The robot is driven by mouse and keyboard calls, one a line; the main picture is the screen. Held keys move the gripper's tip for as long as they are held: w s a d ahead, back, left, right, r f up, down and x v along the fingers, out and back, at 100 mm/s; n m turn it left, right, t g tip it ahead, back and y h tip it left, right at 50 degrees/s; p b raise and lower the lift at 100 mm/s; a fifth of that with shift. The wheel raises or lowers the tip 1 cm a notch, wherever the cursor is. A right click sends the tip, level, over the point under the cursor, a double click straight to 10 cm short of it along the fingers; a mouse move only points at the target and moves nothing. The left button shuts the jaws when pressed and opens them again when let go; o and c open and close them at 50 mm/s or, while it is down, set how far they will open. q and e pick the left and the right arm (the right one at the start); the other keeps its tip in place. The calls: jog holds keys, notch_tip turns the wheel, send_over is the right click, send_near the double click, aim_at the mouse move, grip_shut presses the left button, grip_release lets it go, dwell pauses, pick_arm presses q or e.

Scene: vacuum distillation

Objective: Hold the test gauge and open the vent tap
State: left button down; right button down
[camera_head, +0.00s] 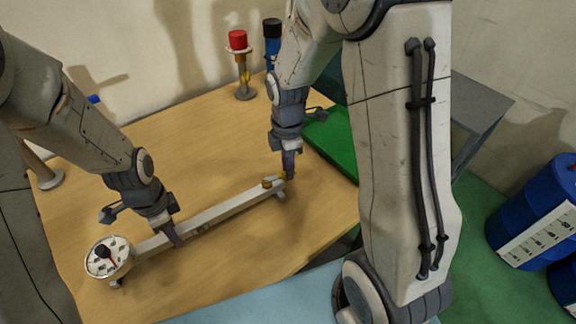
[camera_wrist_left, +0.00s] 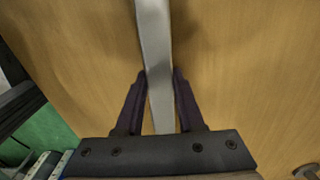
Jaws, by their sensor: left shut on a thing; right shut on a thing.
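The test gauge (camera_head: 107,257) is a round white dial with a dark and red centre, at the left end of a long grey bar (camera_head: 222,208) on the wooden table. My left gripper (camera_head: 176,236) is shut on this bar a little right of the dial. In the left wrist view the bar (camera_wrist_left: 154,35) runs between the two dark fingers (camera_wrist_left: 159,85). The brass vent tap (camera_head: 270,182) is at the bar's right end. My right gripper (camera_head: 289,174) points down and is shut on the tap, whose grasped part is mostly hidden by the fingers.
A stand with a red top (camera_head: 238,40) and one with a dark and blue top (camera_head: 272,30) stand at the table's back. A green mat (camera_head: 332,140) lies right of my right gripper. Blue drums (camera_head: 538,215) stand on the floor at right.

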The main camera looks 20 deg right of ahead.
dwell(0.7)
jog(key=shift+w+a+n, duration=0.1)
jog(key=shift+w+n, duration=0.6)
jog(key=shift+n, duration=0.7)
jog(key=c, duration=0.8)
grip_release()
jog(key=shift+o, duration=0.2)
notch_tip(320, 180, up, 12)
pick_arm(q)
jog(key=shift+c, duration=2.2)
grip_release()
